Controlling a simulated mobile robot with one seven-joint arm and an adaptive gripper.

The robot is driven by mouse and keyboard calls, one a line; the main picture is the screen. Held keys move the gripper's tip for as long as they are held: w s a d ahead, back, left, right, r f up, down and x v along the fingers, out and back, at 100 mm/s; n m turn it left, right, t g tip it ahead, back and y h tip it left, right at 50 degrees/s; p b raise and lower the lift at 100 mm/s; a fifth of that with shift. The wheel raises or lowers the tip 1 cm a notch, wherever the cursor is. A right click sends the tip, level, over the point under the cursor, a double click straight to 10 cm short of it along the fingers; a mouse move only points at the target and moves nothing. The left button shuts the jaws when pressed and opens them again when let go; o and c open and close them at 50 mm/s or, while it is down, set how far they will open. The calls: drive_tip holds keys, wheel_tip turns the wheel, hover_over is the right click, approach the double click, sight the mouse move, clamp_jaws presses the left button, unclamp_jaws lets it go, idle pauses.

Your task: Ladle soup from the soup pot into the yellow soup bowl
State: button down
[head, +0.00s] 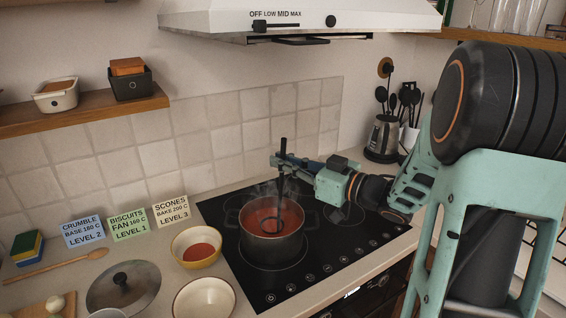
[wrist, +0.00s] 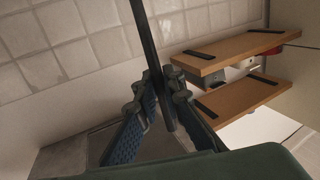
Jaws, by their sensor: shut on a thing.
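My gripper (head: 280,163) is shut on the dark handle of a ladle (head: 281,190) and holds it nearly upright over the soup pot. The handle (wrist: 143,35) also shows between the fingers in the wrist view. The ladle's lower end is down inside the soup pot (head: 272,248), in red soup; how deep it sits I cannot tell. The pot stands on the black hob with faint steam above it. The yellow soup bowl (head: 178,247) stands on the counter left of the hob, with some red soup inside.
A pale, empty-looking bowl (head: 204,300) stands in front of the yellow one. A pot lid (head: 140,290), a wooden spoon (head: 60,265) and several recipe cards (head: 128,225) are on the left counter.

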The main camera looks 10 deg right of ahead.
wheel_tip(320, 180, up, 10)
drive_tip(key=p, duration=0.7)
drive_tip(key=shift+f, duration=0.1)
idle(0.4)
